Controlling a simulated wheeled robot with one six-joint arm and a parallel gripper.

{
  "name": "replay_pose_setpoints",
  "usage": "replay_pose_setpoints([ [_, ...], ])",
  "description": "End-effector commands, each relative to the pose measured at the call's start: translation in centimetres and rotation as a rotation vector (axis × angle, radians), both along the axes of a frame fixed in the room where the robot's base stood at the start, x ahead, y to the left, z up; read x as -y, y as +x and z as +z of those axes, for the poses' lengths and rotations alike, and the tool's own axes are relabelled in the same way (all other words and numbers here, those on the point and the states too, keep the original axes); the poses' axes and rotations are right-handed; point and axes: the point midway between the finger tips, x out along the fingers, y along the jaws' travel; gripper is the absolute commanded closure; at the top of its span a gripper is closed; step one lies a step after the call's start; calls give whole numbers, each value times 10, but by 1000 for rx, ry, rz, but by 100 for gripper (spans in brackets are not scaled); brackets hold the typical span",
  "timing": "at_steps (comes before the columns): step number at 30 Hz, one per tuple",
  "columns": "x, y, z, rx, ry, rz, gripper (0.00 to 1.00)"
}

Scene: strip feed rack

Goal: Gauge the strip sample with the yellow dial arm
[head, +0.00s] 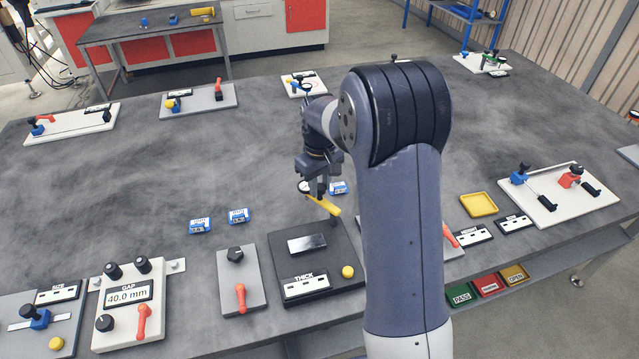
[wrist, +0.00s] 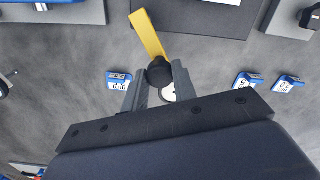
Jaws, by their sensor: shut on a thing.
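The yellow dial arm (head: 325,205) is at the back of the black THICK station (head: 318,290). It also shows in the wrist view (wrist: 148,35), running up from a round black knob (wrist: 159,71). My gripper (head: 315,190) is shut on this knob, one finger on each side in the wrist view. A white dial (head: 304,187) shows beside the fingers, partly hidden.
Small blue-and-white boxes (head: 200,226) stand left of the station, and one is close behind my gripper (head: 338,187). A grey plate with a red lever (head: 241,298) and the GAP panel (head: 128,295) are at left. A yellow tray (head: 479,204) is right of my arm.

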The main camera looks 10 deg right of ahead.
Motion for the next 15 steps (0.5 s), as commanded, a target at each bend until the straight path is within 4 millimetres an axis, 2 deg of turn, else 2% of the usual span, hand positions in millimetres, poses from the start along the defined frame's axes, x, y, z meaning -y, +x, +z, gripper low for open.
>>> replay_pose_setpoints([
  [3, 1, 1, 1, 4, -1, -2, 100],
  [4, 1, 1, 1, 4, -1, -2, 73],
  [12, 0, 1, 0, 2, 0, 0, 51],
  [15, 0, 0, 0, 1, 0, 0, 51],
])
